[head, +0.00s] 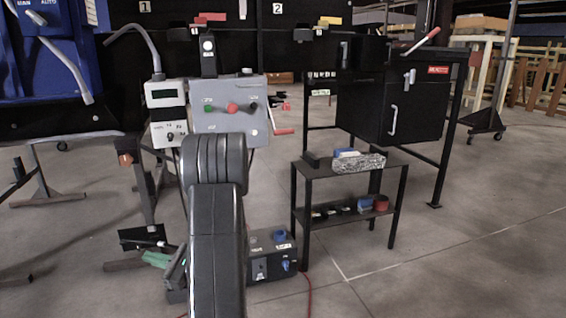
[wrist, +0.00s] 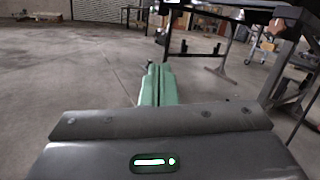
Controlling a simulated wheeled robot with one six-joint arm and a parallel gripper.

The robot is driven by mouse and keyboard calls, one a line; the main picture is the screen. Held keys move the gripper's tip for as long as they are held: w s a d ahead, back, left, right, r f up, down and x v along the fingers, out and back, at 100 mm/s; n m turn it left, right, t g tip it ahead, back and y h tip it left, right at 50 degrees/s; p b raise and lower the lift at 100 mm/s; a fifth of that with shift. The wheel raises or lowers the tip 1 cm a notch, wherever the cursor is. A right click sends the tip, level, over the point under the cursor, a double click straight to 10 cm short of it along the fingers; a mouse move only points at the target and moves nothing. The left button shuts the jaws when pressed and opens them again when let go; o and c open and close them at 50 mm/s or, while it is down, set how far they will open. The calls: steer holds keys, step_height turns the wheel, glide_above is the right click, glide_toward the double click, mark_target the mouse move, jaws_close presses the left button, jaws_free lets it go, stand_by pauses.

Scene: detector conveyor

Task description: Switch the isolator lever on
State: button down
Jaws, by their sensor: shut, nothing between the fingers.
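A grey control box (head: 225,108) with green, red and black controls stands behind my arm in the head view. A red-handled lever (head: 284,131) is on its right side, its thin arm slanting down and its grip pointing right. Another red-tipped lever (head: 424,40) slants up to the right above the black cabinet. No label shows which is the isolator lever. My gripper (wrist: 158,84) has green fingers lying together, empty. It also shows low at the left in the head view (head: 155,259), well below and left of the grey box. Neither lever shows clearly in the wrist view.
A dark two-tier stand (head: 310,170) right of my arm holds small parts. The black cabinet (head: 385,108) stands behind it. A dark box with blue switches (head: 271,258) sits low beside my arm, with a red cable on the floor. Open floor (head: 470,240) lies at the right.

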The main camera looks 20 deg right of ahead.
steer(key=w+d+r+m+t, duration=0.3)
steer(key=w+d+m+t, duration=0.4)
steer(key=w+d+t, duration=0.3)
steer(key=d+t, duration=0.2)
steer(key=shift+d+r+m+t+h, duration=0.2)
steer(key=shift+r+m+t+h, duration=0.1)
steer(key=shift+r+m+t, duration=0.1)
